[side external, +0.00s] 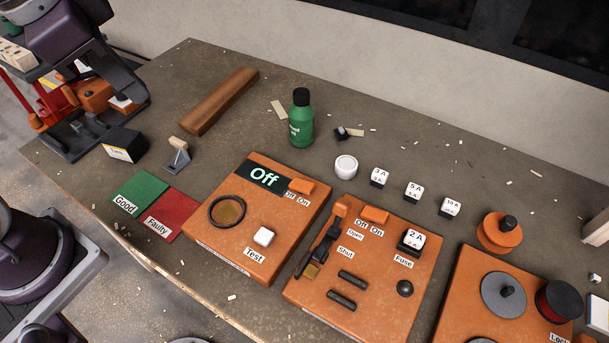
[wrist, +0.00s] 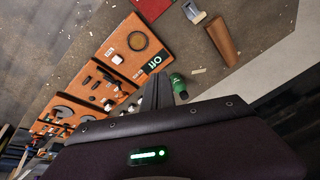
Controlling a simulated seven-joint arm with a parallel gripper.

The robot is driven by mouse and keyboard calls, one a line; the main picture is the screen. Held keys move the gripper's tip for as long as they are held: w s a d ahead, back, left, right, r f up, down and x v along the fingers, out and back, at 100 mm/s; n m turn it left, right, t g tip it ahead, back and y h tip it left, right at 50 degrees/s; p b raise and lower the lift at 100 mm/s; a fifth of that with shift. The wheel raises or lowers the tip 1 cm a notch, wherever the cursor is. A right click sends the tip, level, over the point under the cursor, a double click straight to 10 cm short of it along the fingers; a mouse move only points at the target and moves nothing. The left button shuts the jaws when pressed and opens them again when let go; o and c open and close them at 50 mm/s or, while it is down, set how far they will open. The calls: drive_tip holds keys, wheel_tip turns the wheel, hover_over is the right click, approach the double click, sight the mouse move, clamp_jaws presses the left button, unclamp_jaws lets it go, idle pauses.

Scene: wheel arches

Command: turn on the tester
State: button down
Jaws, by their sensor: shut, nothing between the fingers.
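The tester (side external: 232,248) is an orange box on the bench in the side external view, with a dark display (side external: 263,177) reading "Off". Its orange switch (side external: 301,187) sits by the "Off On" label, right of the display. The tester (wrist: 152,28) also shows upper left of centre in the wrist view. My gripper (wrist: 158,76) has its fingers together with nothing between them, near the green bottle (wrist: 178,84) in that picture. I cannot make out my gripper in the side external view.
The green bottle (side external: 301,122) stands behind the tester. An orange fuse panel (side external: 358,295) with its own switch (side external: 375,215) is at its right. Green (side external: 140,191) and red (side external: 171,217) pads lie left. A wooden bar (side external: 219,101) lies behind; small chips are scattered about.

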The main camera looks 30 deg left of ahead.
drive_tip(key=w+d+f+m+g+h, duration=0.1)
drive_tip(key=w+d+f+m, duration=0.25)
drive_tip(key=w, duration=0.25)
drive_tip(key=w+d+f+m+g, duration=0.2)
drive_tip(key=w+d+m, duration=0.2)
drive_tip(key=w, duration=0.1)
drive_tip(key=m+g+h, duration=0.1)
drive_tip(key=m, duration=0.4)
hover_over(309, 187)
drive_tip(key=a, duration=0.3)
wheel_tip(309, 187, down, 7)
drive_tip(key=shift+a, duration=0.25)
drive_tip(key=d+f, duration=0.1)
drive_tip(key=f, duration=0.3)
drive_tip(key=d+f, duration=0.1)
drive_tip(key=f, duration=0.4)
drive_tip(key=d+f, duration=0.1)
drive_tip(key=f, duration=0.3)
drive_tip(key=shift+f, duration=0.4)
